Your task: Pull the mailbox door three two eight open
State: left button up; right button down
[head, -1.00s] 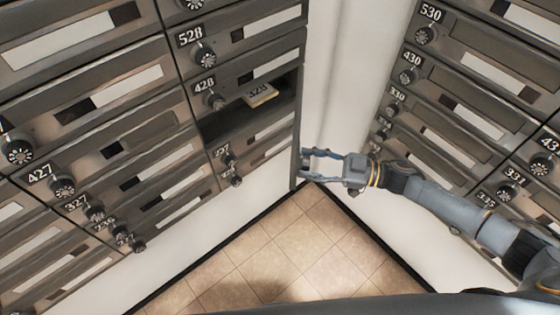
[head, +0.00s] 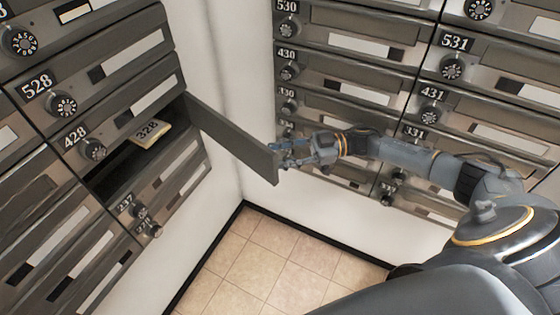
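The mailbox door (head: 235,140) of the compartment below 428 stands swung out from the left-hand wall, hinged at its right side near the corner. Its opening (head: 120,168) shows as a dark slot. My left gripper is not in view.
Mailbox rows with round dials, such as 428 (head: 93,149), cover the left wall. Another bank with dials such as 430 (head: 288,71) stands close behind my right gripper. Bare tiled floor (head: 265,262) lies below the corner.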

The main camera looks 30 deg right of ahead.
jog(key=shift+w+d+r+t, duration=0.1)
jog(key=shift+w+r+t, duration=0.4)
jog(key=shift+w, duration=0.35)
jog(key=c, duration=1)
grip_release()
jog(key=shift+w, duration=0.1)
jog(key=shift+c, duration=0.2)
jog(key=o, duration=0.4)
jog(key=shift+w+a+f, duration=0.15)
jog(key=shift+w+a, duration=0.15)
jog(key=shift+w, duration=0.05)
jog(key=shift+c, duration=0.2)
jog(key=shift+f, duration=0.15)
notch_tip(320, 180, up, 10)
jog(key=shift+s+g, duration=0.15)
jog(key=shift+g, duration=0.15)
